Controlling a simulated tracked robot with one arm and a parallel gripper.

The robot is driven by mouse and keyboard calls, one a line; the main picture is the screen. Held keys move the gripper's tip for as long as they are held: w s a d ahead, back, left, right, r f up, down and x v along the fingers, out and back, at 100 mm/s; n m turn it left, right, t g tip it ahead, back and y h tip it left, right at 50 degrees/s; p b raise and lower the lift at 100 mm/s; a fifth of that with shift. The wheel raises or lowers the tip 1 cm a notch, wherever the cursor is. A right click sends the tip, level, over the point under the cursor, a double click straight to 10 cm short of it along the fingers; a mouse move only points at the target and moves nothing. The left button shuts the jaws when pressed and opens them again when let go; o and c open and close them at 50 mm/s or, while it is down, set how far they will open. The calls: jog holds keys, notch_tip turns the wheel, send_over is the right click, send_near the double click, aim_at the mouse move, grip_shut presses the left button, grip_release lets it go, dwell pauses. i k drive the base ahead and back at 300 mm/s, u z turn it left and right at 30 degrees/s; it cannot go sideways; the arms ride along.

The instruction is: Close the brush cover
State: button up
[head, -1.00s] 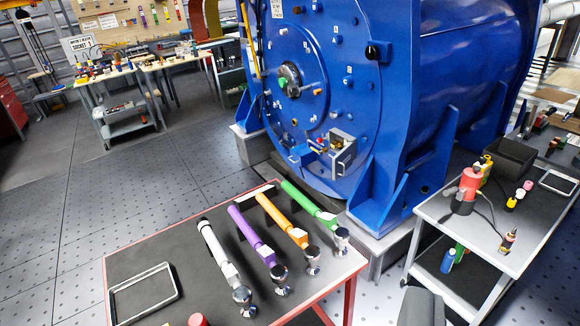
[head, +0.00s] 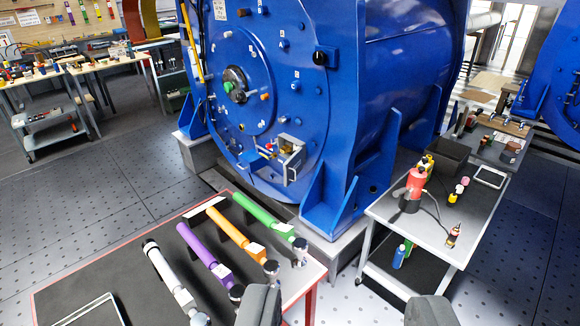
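The blue motor (head: 340,100) stands in the middle of the head view. Low on its round front face is a small opening with brass-coloured parts (head: 283,147). A grey square plate, which looks like the brush cover (head: 294,166), stands out from the face at the right of this opening, so it appears open. My gripper (head: 345,308) shows as two dark grey fingers at the bottom edge. They are wide apart with nothing between them. The gripper is well short of the motor and apart from the cover.
A red-edged table (head: 90,275) with white, purple, orange and green tools stands front left, between me and the motor. A grey cart (head: 430,235) with a red bottle-like tool (head: 412,190) stands at right. Floor shows between them. A workbench (head: 60,75) is at the back left.

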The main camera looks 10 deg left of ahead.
aim_at(292, 166)
jog(key=i, duration=1.1)
jog(key=u, duration=0.15)
